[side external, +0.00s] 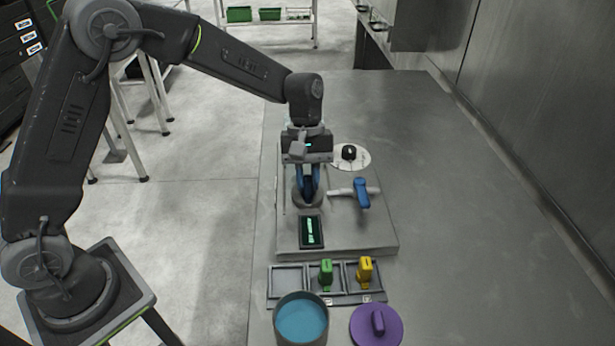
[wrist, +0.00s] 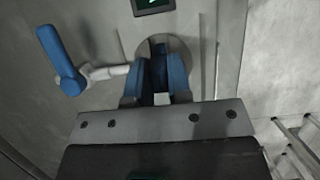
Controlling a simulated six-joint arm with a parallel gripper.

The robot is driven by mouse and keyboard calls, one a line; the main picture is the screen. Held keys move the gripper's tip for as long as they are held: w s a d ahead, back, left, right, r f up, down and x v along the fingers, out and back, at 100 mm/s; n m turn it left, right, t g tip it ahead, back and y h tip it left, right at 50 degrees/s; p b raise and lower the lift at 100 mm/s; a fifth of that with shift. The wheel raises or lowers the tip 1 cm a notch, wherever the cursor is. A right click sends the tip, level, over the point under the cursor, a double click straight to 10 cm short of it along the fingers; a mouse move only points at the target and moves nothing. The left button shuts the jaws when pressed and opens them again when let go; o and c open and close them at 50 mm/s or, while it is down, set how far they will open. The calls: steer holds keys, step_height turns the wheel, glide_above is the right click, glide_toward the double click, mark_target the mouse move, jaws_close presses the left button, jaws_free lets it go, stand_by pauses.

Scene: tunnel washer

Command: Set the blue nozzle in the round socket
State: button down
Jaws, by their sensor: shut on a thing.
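My gripper (side external: 307,192) points straight down over the washer's plate, with blue fingers closed on a dark blue piece, which I take as the blue nozzle (wrist: 160,72). The fingers hide most of the nozzle. The round socket (wrist: 142,44) shows as a grey ring around the fingertips in the wrist view. In the side view the ring (side external: 296,201) lies directly under and around the fingertips. The nozzle's lower end is hidden, so I cannot tell whether it is seated in the socket.
A blue-handled valve (side external: 362,193) stands right of the socket, a black knob (side external: 349,152) behind it, a display (side external: 311,231) in front. A tray (side external: 287,281) has an empty left bay, then green (side external: 326,272) and yellow (side external: 365,269) nozzles. A pot (side external: 301,340) and purple lid (side external: 391,332) stand nearest.

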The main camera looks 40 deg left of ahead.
stand_by(0.3)
steer(key=c, duration=0.6)
jaws_free()
steer(key=shift+r, duration=3.7)
